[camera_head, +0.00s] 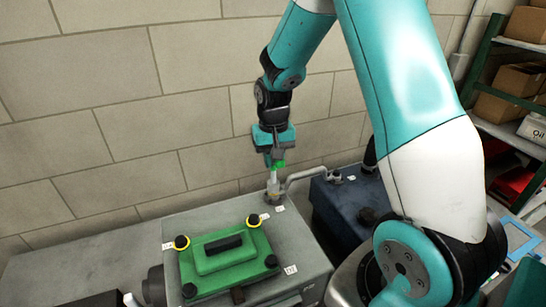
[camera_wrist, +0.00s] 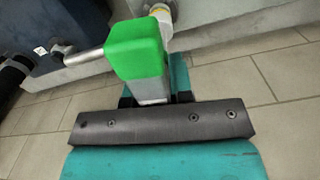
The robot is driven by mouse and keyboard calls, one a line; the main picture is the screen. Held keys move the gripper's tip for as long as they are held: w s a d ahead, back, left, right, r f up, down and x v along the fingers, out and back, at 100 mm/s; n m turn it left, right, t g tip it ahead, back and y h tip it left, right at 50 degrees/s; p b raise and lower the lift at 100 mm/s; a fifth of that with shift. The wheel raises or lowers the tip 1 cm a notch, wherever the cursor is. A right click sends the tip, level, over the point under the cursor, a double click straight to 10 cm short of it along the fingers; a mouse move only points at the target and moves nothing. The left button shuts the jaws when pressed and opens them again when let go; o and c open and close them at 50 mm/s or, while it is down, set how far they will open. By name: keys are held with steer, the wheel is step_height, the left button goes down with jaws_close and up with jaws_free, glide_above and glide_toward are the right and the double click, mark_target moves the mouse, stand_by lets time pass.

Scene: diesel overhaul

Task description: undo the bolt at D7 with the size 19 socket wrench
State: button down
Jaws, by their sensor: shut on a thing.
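My gripper (camera_head: 277,158) points down above the back edge of the grey engine block and is shut on a green-handled tool (camera_head: 279,165), which appears to be the socket wrench. In the wrist view the tool's green block (camera_wrist: 135,48) stands between the jaws of my gripper (camera_wrist: 155,98), with grey metal below it. A pale upright fitting (camera_head: 273,185) is directly under the tool in the head view. The tool's lower end appears to meet it, but I cannot tell whether it is seated. The bolt at D7 cannot be made out, and the wrench's size mark is not visible.
A curved grey pipe (camera_head: 305,173) leads to a dark blue unit (camera_head: 340,210). Shelves with boxes (camera_head: 507,92) stand right.

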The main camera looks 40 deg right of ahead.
steer(key=n, duration=0.5)
steer(key=shift+r, duration=0.1)
steer(key=n, duration=0.3)
steer(key=shift+n, duration=0.3)
steer(key=n, duration=0.3)
steer(key=shift+d+p, duration=0.1)
steer(key=shift+p, duration=0.25)
steer(key=n, duration=0.5)
